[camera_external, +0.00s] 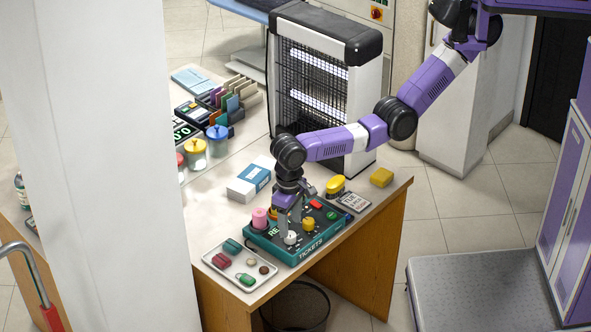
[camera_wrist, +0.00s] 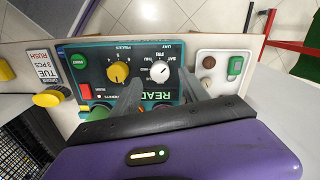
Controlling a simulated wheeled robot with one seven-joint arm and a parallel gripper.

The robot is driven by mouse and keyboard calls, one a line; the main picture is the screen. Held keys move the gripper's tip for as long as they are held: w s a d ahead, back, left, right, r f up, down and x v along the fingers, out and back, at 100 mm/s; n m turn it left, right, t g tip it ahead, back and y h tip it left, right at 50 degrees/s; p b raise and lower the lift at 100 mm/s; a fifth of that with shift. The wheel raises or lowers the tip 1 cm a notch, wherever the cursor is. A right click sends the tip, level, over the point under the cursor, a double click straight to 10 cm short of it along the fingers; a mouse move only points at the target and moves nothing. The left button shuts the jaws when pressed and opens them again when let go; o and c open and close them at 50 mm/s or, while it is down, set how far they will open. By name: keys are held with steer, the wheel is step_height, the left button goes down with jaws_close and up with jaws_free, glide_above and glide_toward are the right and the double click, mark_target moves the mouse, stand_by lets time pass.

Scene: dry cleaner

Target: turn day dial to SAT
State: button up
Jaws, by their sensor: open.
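The teal ticket machine (camera_external: 275,250) stands near the counter's front edge, with a dark top panel. Its white day dial (camera_wrist: 160,72) has a dark pointer mark and day letters around its upper side, SAT and FRI among them; I cannot tell exactly which day it points to. The dial also shows in the external view (camera_external: 290,238). A yellow dial (camera_wrist: 119,72) sits left of it in the wrist view. My gripper (camera_wrist: 160,88) is open and points down over the panel, its fingers reaching to either side of the white dial. Contact cannot be told.
A white tray (camera_external: 218,264) with small coloured items lies beside the machine. A pink cylinder (camera_external: 259,217) and red and green buttons are on the machine.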

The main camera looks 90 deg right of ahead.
mark_target(290, 235)
steer(key=shift+r, duration=1.75)
steer(key=w+a+r+n+t+y, duration=0.1)
steer(key=w+r+n+t+y, duration=0.1)
steer(key=w+t, duration=0.25)
steer(key=w+a+r+n+t+y, duration=0.2)
steer(key=w+n+t, duration=0.15)
steer(key=w, duration=0.25)
steer(key=s+d+f+n+t+b, duration=0.1)
steer(key=s+d+f+n+t, duration=0.15)
steer(key=s+d+t, duration=1.05)
steer(key=s+d+r+g+h, duration=0.1)
steer(key=s+d, duration=0.5)
steer(key=s, duration=0.6)
steer(key=s+d+r+m+g+h, duration=0.1)
steer(key=s+d+r+g, duration=0.2)
steer(key=s+d, duration=0.4)
steer(key=s+d+r+g+h, duration=0.1)
steer(key=s+d, duration=0.5)
steer(key=s, duration=1.2)
steer(key=shift+s+d+r+g+h+b, duration=0.3)
steer(key=shift+s+r+g+b, duration=0.15)
steer(key=shift+r+g, duration=0.1)
